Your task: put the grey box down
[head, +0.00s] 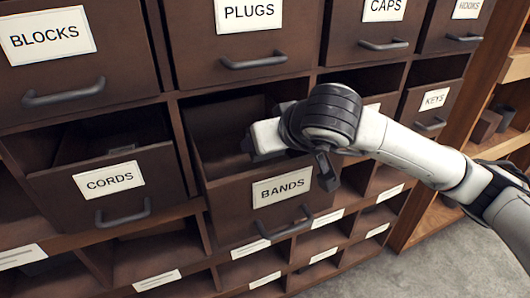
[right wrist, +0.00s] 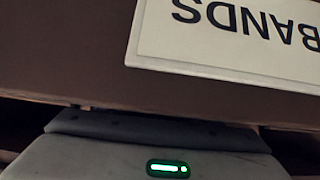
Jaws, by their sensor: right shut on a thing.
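My right gripper (head: 255,143) reaches in from the right and hangs over the pulled-out BANDS drawer (head: 235,205). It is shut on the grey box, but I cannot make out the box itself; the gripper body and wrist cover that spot. The right wrist view shows a pale grey housing with a green light (right wrist: 168,168) and the drawer front with its upside-down BANDS label (right wrist: 230,38). The part of the drawer's inside that I can see is dark and looks empty. My left gripper is not in view.
The CORDS drawer (head: 75,195) to the left is also partly open. Open cubbies run below, and a wooden shelf (head: 490,75) stands at the right.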

